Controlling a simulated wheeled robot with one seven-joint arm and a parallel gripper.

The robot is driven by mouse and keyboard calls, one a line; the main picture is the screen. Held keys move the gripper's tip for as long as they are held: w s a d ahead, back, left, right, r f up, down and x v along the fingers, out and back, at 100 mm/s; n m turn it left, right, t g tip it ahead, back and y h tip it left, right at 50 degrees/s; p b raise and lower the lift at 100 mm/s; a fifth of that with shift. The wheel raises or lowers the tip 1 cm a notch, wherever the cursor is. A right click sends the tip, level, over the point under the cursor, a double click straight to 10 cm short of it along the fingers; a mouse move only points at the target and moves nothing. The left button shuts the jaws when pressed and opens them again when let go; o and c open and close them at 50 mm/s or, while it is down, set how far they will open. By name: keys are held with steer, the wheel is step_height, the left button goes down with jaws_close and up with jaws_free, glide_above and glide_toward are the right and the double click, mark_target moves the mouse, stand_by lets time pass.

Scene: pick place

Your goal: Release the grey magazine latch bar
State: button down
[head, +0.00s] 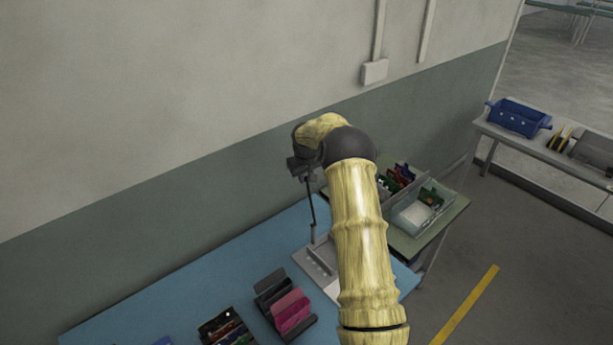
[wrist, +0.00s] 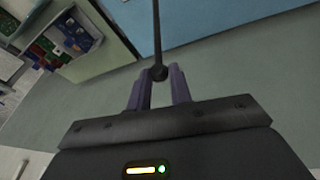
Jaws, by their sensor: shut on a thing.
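A thin dark grey bar (head: 312,215), which looks like the magazine latch bar, rises nearly upright from a light grey fixture (head: 329,283) on the blue bench. In the wrist view the bar (wrist: 157,35) ends in a small round knob between the purple fingertips. My gripper (head: 305,178) is at the bar's upper end, and it also shows in the wrist view (wrist: 158,78). It is shut on the knob end of the bar. My arm hides part of the fixture and the bench to its right.
Dark and pink holders (head: 290,309) stand on the blue bench top (head: 180,295) left of the fixture. A clear bin (head: 409,217) with boards stands on a green side table at right. A wall (head: 180,180) runs behind the bench. A blue crate (head: 517,118) sits far right.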

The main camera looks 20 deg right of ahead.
steer(key=shift+w+a+r, duration=0.2)
steer(key=shift+w+a, duration=0.15)
steer(key=c, duration=1.5)
jaws_free()
steer(key=shift+w+f, duration=0.1)
steer(key=shift+o, duration=1.2)
steer(key=shift+w+f, duration=0.2)
steer(key=shift+f, duration=0.05)
steer(key=shift+s+d+r, duration=0.2)
steer(key=shift+s, duration=0.05)
steer(key=shift+a+r, duration=0.1)
steer(key=shift+r, duration=0.15)
steer(key=b+v, duration=0.4)
steer(key=v, duration=1.2)
steer(key=shift+s+r, duration=0.15)
steer(key=shift+r, duration=0.15)
